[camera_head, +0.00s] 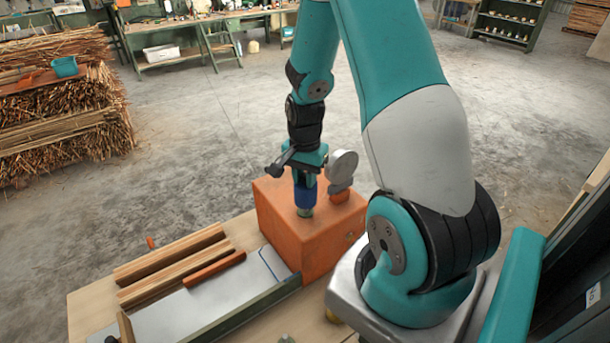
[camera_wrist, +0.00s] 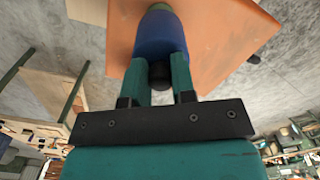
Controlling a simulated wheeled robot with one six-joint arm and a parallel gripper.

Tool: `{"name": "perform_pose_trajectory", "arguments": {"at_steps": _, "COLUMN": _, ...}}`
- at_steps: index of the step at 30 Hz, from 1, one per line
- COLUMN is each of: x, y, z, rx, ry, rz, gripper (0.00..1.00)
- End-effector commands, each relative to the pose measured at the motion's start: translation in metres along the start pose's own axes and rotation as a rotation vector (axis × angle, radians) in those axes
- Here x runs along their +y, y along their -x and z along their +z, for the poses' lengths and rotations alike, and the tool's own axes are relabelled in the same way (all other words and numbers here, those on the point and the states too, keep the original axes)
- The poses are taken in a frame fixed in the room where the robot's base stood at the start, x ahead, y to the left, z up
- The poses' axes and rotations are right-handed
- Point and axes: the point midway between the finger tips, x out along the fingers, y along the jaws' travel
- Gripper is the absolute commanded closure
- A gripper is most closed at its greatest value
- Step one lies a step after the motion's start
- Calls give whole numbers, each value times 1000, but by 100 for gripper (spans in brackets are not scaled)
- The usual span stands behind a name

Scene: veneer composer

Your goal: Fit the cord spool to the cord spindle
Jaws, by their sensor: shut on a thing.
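The cord spool (camera_head: 304,197) is a blue cylinder held upright between the fingers of my gripper (camera_head: 305,180), over the top of the orange box. It also shows in the wrist view (camera_wrist: 160,35), between the two teal fingers. A greenish end (camera_head: 305,211) shows below the blue, close to the box top; I cannot tell whether it belongs to the spool or to the cord spindle. No spindle shows clearly; the spool may hide it. I cannot tell whether the spool touches the box.
The orange box (camera_head: 325,235) stands at the bench's far end. On it, right of my gripper, is an orange post with a grey round head (camera_head: 342,164). Wooden strips (camera_head: 170,255) and a grey metal bed (camera_head: 190,308) lie front left.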

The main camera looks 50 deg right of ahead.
Motion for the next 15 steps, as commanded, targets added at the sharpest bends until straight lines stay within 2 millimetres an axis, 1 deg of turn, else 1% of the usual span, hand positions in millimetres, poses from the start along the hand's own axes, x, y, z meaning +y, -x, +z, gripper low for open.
{"name": "perform_pose_trajectory", "arguments": {"at_steps": 15, "x": 0, "y": -14, "z": 0, "rx": 0, "ry": 0, "rz": 0, "gripper": 99}}
